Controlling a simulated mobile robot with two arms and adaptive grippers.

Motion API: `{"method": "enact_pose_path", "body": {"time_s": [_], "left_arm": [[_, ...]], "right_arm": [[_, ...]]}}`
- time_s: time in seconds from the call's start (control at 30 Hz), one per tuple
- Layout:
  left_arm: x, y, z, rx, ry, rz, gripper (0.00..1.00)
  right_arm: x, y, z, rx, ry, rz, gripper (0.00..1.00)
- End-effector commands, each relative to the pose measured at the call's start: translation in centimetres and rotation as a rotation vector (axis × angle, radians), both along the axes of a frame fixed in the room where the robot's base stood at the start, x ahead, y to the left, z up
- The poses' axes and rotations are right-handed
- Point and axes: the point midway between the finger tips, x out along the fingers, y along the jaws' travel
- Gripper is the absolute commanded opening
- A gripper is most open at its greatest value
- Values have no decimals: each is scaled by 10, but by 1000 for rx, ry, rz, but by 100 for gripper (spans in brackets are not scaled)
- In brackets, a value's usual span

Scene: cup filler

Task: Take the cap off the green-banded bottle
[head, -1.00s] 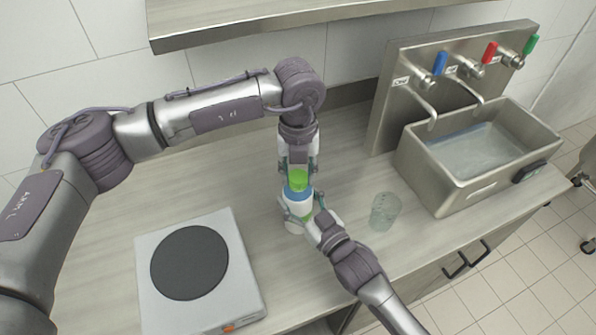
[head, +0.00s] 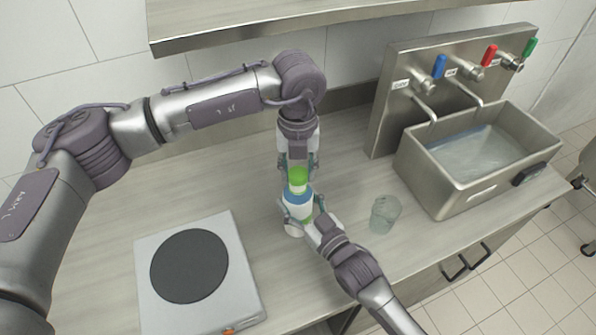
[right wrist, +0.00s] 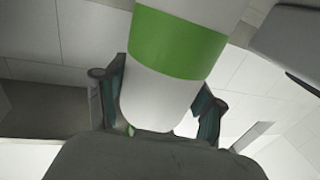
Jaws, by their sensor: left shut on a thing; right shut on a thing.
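The white bottle (head: 299,211) stands near the middle of the counter, with a blue area near its top. The right wrist view shows its white body with a wide green band (right wrist: 178,44). My right gripper (head: 301,207) is shut around the bottle's body, one finger on each side. A bright green cap (head: 298,177) is above the blue area, between the fingers of my left gripper (head: 298,168), which is shut on it from above. The fingers partly cover the cap. Whether the cap still touches the bottle is too small to tell.
A clear glass (head: 384,214) stands right of the bottle, close to my right arm. A hot plate (head: 150,290) is at the front left. A metal sink (head: 475,190) with several coloured taps is at the right. A shelf (head: 330,22) hangs above.

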Motion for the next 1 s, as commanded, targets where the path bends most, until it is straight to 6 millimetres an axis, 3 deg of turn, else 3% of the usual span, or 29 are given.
{"method": "enact_pose_path", "body": {"time_s": [0.47, 0.8, 1.0], "left_arm": [[0, 0, 5, 0, 0, 0, 0], [0, 0, 42, 0, -1, 0, 0], [0, 0, 43, 0, 1, 0, 0]], "right_arm": [[0, 0, 0, 0, 1, 0, 0], [0, 0, 0, 0, 1, 0, 0], [0, 0, 0, 0, 1, 0, 0]]}}
